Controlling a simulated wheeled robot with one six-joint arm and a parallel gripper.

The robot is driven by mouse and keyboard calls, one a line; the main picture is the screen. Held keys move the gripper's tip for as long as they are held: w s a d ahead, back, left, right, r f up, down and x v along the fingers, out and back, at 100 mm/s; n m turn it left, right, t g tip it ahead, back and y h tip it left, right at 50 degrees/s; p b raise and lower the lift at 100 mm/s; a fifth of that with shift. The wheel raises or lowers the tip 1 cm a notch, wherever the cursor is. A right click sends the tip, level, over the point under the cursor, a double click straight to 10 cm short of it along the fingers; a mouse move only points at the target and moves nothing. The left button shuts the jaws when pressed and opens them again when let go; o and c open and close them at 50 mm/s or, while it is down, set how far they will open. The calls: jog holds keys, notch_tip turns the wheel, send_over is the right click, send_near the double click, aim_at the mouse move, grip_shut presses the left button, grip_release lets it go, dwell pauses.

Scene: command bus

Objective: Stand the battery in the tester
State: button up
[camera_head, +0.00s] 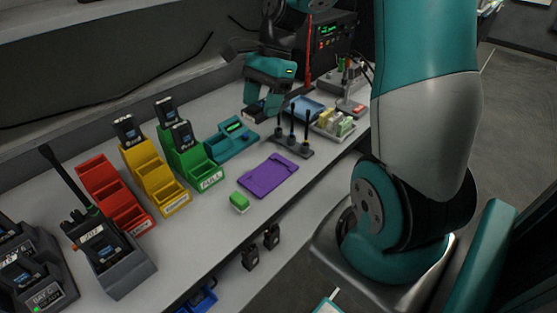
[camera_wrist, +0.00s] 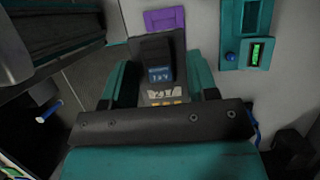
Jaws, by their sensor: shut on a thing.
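The battery (camera_wrist: 157,62) is a dark block with a small blue and white label, seen in the wrist view. My gripper (camera_wrist: 160,72) is shut on it, with a teal finger on either side. In the head view my gripper (camera_head: 262,108) is at the back of the bench, right of the tester; the held battery is hard to make out there. The tester (camera_head: 231,140) is a teal unit with a lit green display. In the wrist view the tester (camera_wrist: 246,36) is at upper right, apart from the battery.
Red (camera_head: 113,190), yellow (camera_head: 155,175) and green (camera_head: 188,155) bins stand left, some holding batteries. A dark stand with upright tools (camera_head: 291,144) is right of the tester.

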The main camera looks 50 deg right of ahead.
jog(key=b, duration=0.2)
send_over(262, 179)
jog(key=d, duration=0.1)
notch_tip(262, 179, down, 18)
jog(key=shift+s, duration=0.1)
jog(key=shift+f+p, duration=0.65)
jog(key=shift+f, duration=0.2)
jog(key=shift+f, duration=0.1)
jog(key=shift+f, duration=0.1)
jog(key=o, duration=1)
jog(key=shift+c, duration=0.2)
jog(key=shift+f+b, duration=0.1)
jog(key=shift+b, duration=0.25)
